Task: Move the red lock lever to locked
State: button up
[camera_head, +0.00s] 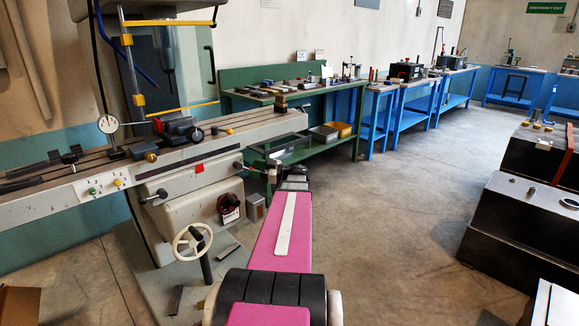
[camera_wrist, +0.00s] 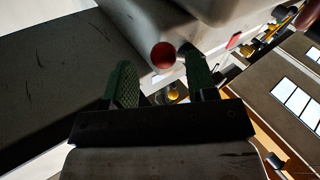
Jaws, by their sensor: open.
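The red lock lever shows in the wrist view as a round red end (camera_wrist: 163,55) on the underside of the grey machine. It lies in the gap between the two green fingers of my gripper (camera_wrist: 157,60). The fingers are apart, and I see no clear contact with the red end. In the head view my gripper (camera_head: 272,174) is at the far end of my pink arm, close to the right end of the milling machine's front. A small lever (camera_head: 241,165) sticks out there beside it; its red part is too small to make out well.
The milling machine (camera_head: 180,190) has a long table above, with a dial gauge (camera_head: 108,124) and vise (camera_head: 178,128). A white handwheel (camera_head: 192,241) stands out below. A green bench (camera_head: 345,150) is behind my gripper. The floor to the right is clear up to black machines (camera_head: 525,225).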

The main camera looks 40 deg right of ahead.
jog(key=s+d+r+n, duration=0.1)
jog(key=s+d, duration=0.6)
jog(key=s, duration=0.1)
jog(key=m+g+y, duration=0.1)
jog(key=m+y, duration=0.2)
jog(key=m, duration=0.1)
send_near(242, 162)
jog(key=x, duration=0.2)
jog(key=f+x, duration=0.1)
jog(key=x, duration=0.2)
jog(key=shift+w+a, duration=0.3)
jog(key=shift+a, duration=0.05)
jog(key=shift+w+r+g, duration=0.1)
jog(key=shift+r+g, duration=0.15)
jog(key=shift+g, duration=0.05)
jog(key=shift+d+r+n+g+h, duration=0.1)
jog(key=shift+r+n+g+h, duration=0.6)
jog(key=shift+n, duration=0.3)
jog(key=s+d+f+t+y, duration=0.1)
jog(key=s+d+y, duration=0.1)
jog(key=s+d, duration=0.2)
jog(key=s+d+f+m+t+y, duration=0.1)
jog(key=s+d+y, duration=0.2)
jog(key=d, duration=0.6)
jog(key=shift+s+y, duration=0.3)
jog(key=shift+s, duration=0.25)
